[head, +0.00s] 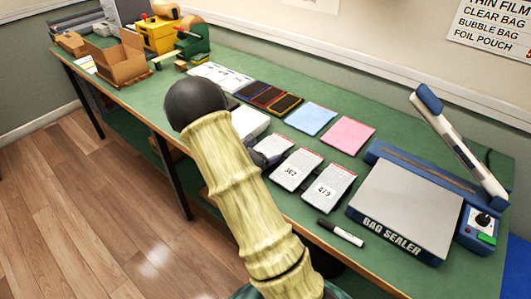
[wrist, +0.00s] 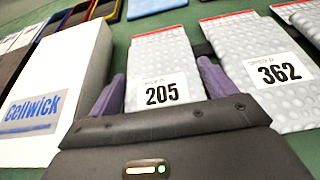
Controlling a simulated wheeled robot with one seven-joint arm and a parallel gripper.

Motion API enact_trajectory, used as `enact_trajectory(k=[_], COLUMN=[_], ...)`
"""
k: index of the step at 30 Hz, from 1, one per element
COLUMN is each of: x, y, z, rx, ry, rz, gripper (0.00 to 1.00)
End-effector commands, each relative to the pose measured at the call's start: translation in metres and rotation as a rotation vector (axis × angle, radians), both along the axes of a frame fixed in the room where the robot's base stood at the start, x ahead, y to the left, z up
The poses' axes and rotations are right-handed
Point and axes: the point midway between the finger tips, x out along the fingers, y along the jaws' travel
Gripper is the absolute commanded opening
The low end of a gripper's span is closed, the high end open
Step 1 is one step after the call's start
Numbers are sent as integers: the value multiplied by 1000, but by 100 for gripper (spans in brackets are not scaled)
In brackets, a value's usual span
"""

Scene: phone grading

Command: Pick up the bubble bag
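Bubble bags lie flat in a row on the green table, whitish and dotted, with red top edges and number labels. In the wrist view, the bubble bag labelled 205 (wrist: 165,52) is straight ahead, between the two purple fingers of my gripper (wrist: 160,88). The fingers are spread apart, one on each side of it; I cannot tell whether they touch it. The bag labelled 362 (wrist: 262,45) lies just to the right. In the head view, that bag (head: 296,170) and the one labelled 479 (head: 328,187) are clear. The 205 bag (head: 274,146) is partly hidden by my arm and gripper.
A white Cellwick box (wrist: 55,88) stands close left of my gripper. Behind the bags lie a blue pouch (head: 311,118) and a pink pouch (head: 346,134). The bag sealer (head: 405,212) stands at the right, with a marker (head: 340,232) near the front edge.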

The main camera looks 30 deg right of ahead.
Motion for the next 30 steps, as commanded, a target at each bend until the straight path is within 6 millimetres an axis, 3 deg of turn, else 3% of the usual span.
enact_trajectory(k=[1, 3, 14, 27, 30], x=[0, 0, 1, 1, 0], y=[0, 0, 0, 0, 0], z=[0, 0, 9, 86, 97], rx=[0, 0, -1, -1, -2], ry=[0, 0, -3, -6, -4], rz=[0, 0, 0, 0, 0], gripper=[69, 55, 55, 55, 55])
